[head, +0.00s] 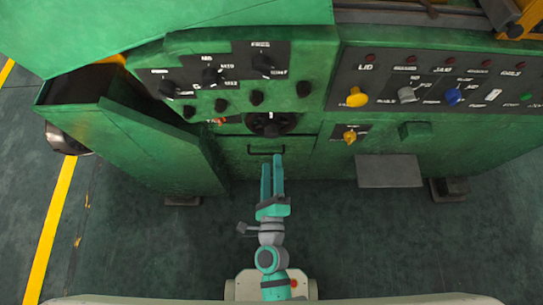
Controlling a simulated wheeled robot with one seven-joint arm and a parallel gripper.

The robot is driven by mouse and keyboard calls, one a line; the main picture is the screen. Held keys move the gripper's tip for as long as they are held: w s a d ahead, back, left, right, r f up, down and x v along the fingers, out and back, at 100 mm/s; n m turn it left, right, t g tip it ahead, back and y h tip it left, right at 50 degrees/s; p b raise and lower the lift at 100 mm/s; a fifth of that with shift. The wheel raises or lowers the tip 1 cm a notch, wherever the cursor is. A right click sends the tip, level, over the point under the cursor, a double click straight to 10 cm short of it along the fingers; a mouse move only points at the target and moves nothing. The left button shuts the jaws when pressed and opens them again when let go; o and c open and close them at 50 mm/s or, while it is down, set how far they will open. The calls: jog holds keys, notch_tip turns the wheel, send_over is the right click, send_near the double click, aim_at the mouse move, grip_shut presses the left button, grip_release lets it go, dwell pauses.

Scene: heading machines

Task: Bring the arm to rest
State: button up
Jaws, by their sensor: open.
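My arm (271,258) reaches straight ahead from my base at the bottom middle of the head view. My gripper (272,162) is at its far end, with two teal fingers side by side. The fingers are open with a narrow gap, and I see nothing between them. The fingertips show in front of the green machine's lower panel (240,158), just below a dark handle (266,150). I cannot tell whether they touch the panel.
The green machine (320,75) spans the view ahead, with black knobs at left and yellow, grey and blue switches at right. An open bin (150,130) juts out at left. A grey plate (388,171) sits low at right. Dark floor (400,240) is clear on both sides of my arm.

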jog(key=s+r+n+g, duration=0.1)
jog(key=s+n, duration=0.8)
jog(key=n, duration=0.2)
jog(key=s+r+n+g, duration=0.1)
jog(key=s+r+n, duration=0.1)
jog(key=s+n, duration=0.8)
jog(key=shift+r+n+g, duration=0.25)
jog(key=shift+n+g, duration=0.05)
jog(key=shift+n, duration=0.8)
